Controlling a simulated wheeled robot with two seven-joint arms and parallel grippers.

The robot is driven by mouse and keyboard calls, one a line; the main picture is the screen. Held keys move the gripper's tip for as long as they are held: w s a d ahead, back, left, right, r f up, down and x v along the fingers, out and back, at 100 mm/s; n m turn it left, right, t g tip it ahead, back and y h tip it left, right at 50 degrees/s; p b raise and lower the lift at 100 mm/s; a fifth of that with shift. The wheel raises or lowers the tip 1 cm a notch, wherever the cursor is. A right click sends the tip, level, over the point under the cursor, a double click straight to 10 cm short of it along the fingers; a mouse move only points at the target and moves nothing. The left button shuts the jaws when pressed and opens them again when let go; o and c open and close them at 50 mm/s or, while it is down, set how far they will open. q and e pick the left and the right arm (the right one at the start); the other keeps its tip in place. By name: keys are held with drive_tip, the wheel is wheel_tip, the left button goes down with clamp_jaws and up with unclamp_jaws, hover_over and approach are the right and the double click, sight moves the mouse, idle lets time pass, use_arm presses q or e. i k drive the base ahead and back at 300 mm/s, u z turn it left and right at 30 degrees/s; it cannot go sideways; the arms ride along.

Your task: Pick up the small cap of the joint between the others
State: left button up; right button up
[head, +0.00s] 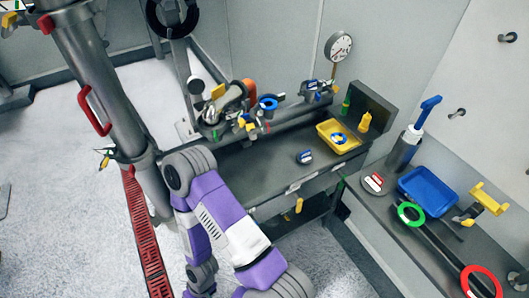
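Several small round parts could be the joint's cap, and I cannot tell which it is. A blue-and-white piece (305,157) lies on the dark bench. A blue-rimmed round piece (339,138) lies in the yellow tray (325,127). A red-and-white round piece (373,182) sits on the right-hand counter. A blue ring (268,102) shows among the pipe fittings (215,112) at the back of the bench. My purple-and-white arm bends up from the bottom middle, and its lower part runs out of the frame. Neither gripper is in view.
A pressure gauge (339,46) rises behind the bench. A blue tray (428,191), a green ring (411,213) and a red ring (481,282) are on the right counter (452,246). A large grey pipe (98,75) stands at left.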

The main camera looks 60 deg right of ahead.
sight(305, 157)
drive_tip(key=u, duration=0.05)
drive_tip(key=k, duration=0.95)
drive_tip(key=z, duration=1.1)
drive_tip(key=i, duration=0.15)
drive_tip(key=z, duration=0.2)
